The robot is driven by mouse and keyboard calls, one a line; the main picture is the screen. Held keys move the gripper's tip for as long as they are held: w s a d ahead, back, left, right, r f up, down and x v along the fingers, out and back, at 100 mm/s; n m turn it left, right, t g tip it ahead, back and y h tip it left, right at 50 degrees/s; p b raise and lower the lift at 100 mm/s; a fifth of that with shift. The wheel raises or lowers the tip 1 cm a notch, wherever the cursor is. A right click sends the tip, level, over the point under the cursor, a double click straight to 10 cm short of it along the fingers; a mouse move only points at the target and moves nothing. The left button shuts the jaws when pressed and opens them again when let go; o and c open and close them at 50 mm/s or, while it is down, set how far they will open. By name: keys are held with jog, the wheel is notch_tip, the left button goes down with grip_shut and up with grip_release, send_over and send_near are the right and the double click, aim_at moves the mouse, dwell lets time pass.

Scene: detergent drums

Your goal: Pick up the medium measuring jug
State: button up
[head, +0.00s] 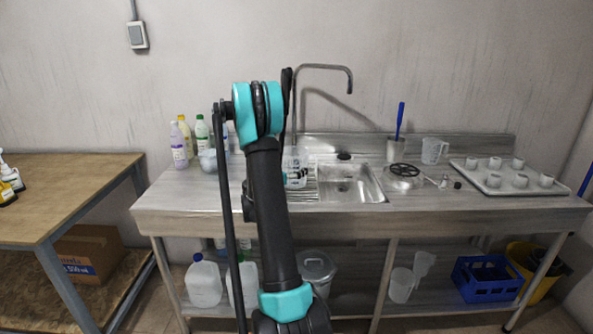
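Several pale translucent measuring jugs show in the head view. One jug (433,150) stands upright on the counter, right of the sink, with its handle to the right. Two more are on the lower shelf: one jug (401,285) stands there, and another (423,263) shows just behind it to the right, seemingly tilted. I cannot tell which one is the medium jug. My arm rises in front of the counter, left of the sink, and folds at the top.
The counter (200,195) holds bottles (179,145) at the left, a sink (352,188) with a tall tap, a black-handled item (404,170), and a tray (503,189) of white cups. Blue crate (487,280) and white canisters (203,283) are below. A wooden table (80,185) stands left.

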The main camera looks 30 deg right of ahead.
jog(key=shift+c, duration=1.2)
notch_tip(320, 180, up, 20)
